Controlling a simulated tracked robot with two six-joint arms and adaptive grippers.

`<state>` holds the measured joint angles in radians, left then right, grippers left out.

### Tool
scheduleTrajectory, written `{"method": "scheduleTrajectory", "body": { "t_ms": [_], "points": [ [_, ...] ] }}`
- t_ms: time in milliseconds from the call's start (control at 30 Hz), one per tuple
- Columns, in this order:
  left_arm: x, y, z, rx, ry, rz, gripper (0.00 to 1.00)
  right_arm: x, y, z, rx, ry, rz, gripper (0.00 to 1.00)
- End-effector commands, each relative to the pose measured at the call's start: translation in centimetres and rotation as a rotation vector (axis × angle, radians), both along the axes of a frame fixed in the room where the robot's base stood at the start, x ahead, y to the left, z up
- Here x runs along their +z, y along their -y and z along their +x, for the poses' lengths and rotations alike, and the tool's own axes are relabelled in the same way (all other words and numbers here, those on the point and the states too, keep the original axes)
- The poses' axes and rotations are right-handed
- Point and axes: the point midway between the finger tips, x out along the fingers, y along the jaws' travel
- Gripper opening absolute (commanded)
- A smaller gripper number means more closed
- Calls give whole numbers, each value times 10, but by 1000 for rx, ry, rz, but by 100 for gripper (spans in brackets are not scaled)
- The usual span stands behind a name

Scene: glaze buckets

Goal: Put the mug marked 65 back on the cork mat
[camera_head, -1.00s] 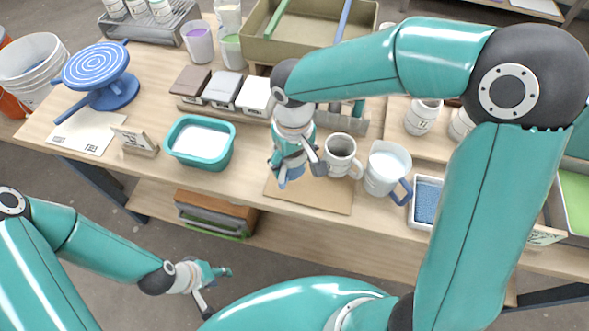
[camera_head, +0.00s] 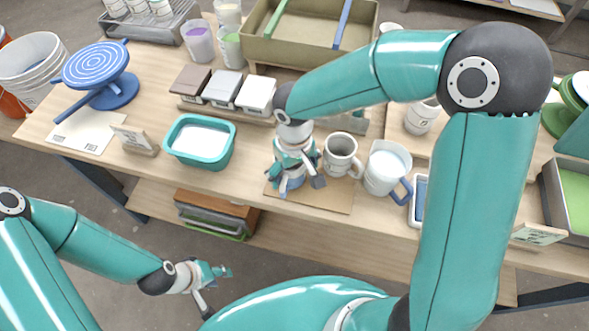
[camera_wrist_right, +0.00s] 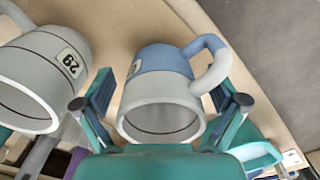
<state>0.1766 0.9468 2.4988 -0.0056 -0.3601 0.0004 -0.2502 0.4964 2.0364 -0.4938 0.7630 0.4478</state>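The cork mat (camera_head: 335,199) lies at the table's front edge. My right gripper (camera_head: 301,186) is low over the mat's left part. In the right wrist view its open fingers (camera_wrist_right: 165,97) straddle a grey mug with a blue lower band (camera_wrist_right: 160,95), with gaps at the sides; the handle points right. My left gripper (camera_head: 216,286) is open and empty, off the table front.
A white jug with a blue handle (camera_head: 386,170) stands close right of the grey mug. A teal tub (camera_head: 200,143) is to the left. Small boxes on a wooden stand (camera_head: 225,108) are behind my gripper. Bare table lies between tub and mat.

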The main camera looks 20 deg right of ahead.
Motion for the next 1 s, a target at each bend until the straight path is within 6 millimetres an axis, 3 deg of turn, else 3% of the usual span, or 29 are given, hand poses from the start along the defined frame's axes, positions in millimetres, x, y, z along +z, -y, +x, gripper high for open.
{"method": "scheduleTrajectory", "body": {
  "t_ms": [433, 1000],
  "points": [
    [2, 0, 0, 0, 0, 0, 40, 9, 0, 1, 0, 4, 1, 98],
    [4, 0, 0, 0, 0, 0, 40, 109, 0, 1, 1, 3, 1, 98]
  ]
}}
